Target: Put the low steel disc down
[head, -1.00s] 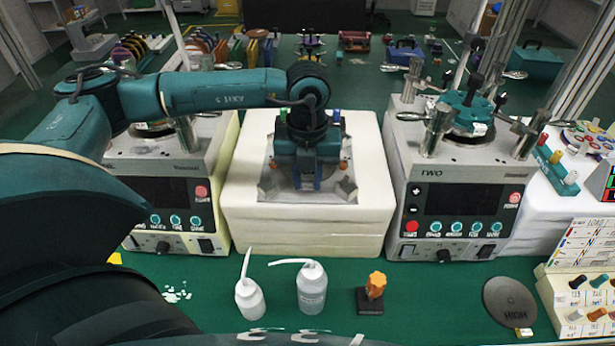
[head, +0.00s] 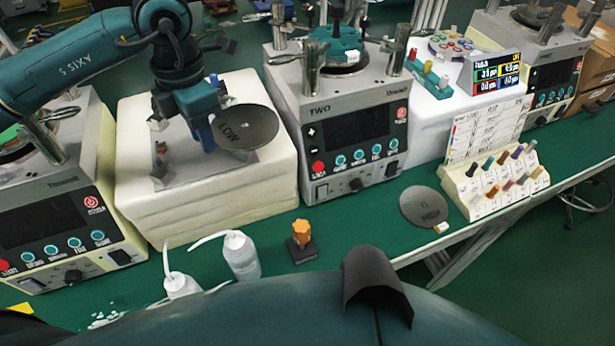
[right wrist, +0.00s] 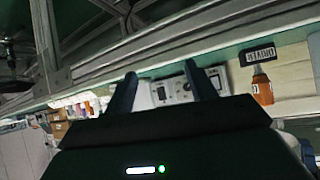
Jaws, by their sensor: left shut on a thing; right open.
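The low steel disc (head: 252,127) is a thin dark-grey plate marked LOW. My left gripper (head: 206,132) is shut on its left edge, and the disc sits over the white foam block (head: 232,205). I cannot tell whether it touches the top of the block. The gripper hides the disc's left edge. My right gripper shows in the right wrist view (right wrist: 160,92), open, with nothing between its fingers.
A second dark disc (head: 424,206) lies on the green bench (head: 345,228). Lapping machine TWO (head: 345,135) stands right of the block, another machine (head: 60,215) left. Two bottles (head: 241,255) and an orange-knobbed piece (head: 302,240) stand in front. A peg rack (head: 495,185) is at right.

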